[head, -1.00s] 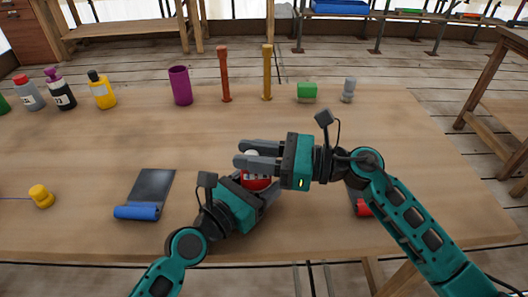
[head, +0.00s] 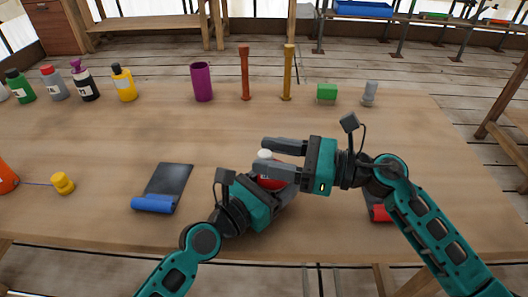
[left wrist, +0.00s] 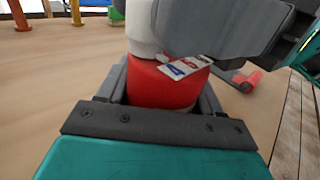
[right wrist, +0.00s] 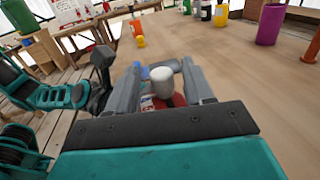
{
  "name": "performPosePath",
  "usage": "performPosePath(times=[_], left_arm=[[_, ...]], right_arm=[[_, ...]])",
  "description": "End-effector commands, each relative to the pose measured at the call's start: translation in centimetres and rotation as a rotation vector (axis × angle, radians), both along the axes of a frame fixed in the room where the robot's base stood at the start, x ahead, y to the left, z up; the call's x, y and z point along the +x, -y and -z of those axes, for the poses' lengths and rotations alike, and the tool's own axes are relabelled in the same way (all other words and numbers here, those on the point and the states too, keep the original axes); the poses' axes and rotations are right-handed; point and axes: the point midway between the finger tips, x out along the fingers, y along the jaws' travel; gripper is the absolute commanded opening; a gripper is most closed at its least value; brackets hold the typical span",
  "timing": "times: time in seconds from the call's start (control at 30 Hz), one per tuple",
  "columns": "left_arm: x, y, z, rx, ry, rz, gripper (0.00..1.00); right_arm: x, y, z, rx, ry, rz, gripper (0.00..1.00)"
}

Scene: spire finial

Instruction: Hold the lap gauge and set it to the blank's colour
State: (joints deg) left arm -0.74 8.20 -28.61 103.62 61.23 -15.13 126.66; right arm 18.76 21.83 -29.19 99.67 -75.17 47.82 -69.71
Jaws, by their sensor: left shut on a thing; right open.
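My left gripper (head: 276,186) is shut on a red, bottle-like thing with a white top (head: 264,155), held upright above the table. In the left wrist view its red body (left wrist: 160,88) carries a pale label with blue and red marks; whether it is the lap gauge I cannot tell. My right gripper (head: 261,157) is open, its two fingers around the white top with a gap visible in the right wrist view (right wrist: 161,76). Two posts, red-brown (head: 245,75) and ochre (head: 287,75), stand at the back; which thing is the blank is unclear.
A purple cup (head: 202,82), a green block (head: 327,92) and a small grey piece (head: 370,92) stand at the back, with several bottles (head: 123,84) leftward. A dark sheet with a blue roll (head: 153,203) lies left, a red roll (head: 380,213) right. A yellow spool (head: 63,183) lies far left.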

Motion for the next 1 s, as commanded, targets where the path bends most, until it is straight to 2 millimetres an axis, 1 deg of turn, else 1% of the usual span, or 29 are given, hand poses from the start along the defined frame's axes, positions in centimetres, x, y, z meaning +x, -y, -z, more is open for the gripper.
performPosePath(times=[0.03,0.2,0.3,0.43,0.5,0.63,0.97,1.0], left_arm=[[0.0,-0.1,0.1,0.001,-0.001,-0.001,0.30],[0.0,-0.1,0.1,0.001,-0.001,-0.001,0.30],[0.0,-0.1,0.1,0.001,-0.001,-0.001,0.30],[0.0,-0.1,0.1,0.001,-0.001,-0.001,0.30],[0.0,-0.1,0.1,0.001,-0.001,-0.001,0.30],[0.0,-0.1,0.1,0.001,-0.001,-0.001,0.30],[0.0,-0.1,0.1,0.001,-0.001,-0.001,0.30],[0.0,-0.1,0.1,0.001,-0.001,-0.001,0.67]], right_arm=[[-0.2,1.1,0.0,-0.003,0.000,0.002,0.52],[-1.1,4.8,0.1,-0.004,0.000,0.002,0.52],[-1.5,6.7,0.1,-0.003,-0.001,0.002,0.52],[-1.9,8.6,0.0,-0.002,0.001,0.002,0.52],[-2.1,9.3,0.0,-0.001,0.001,0.000,0.52],[-2.2,9.9,-0.1,0.000,0.003,0.000,0.52],[-2.2,9.9,-0.1,0.000,0.003,0.000,0.52],[-2.2,9.9,-0.1,0.000,0.003,0.000,0.52]])
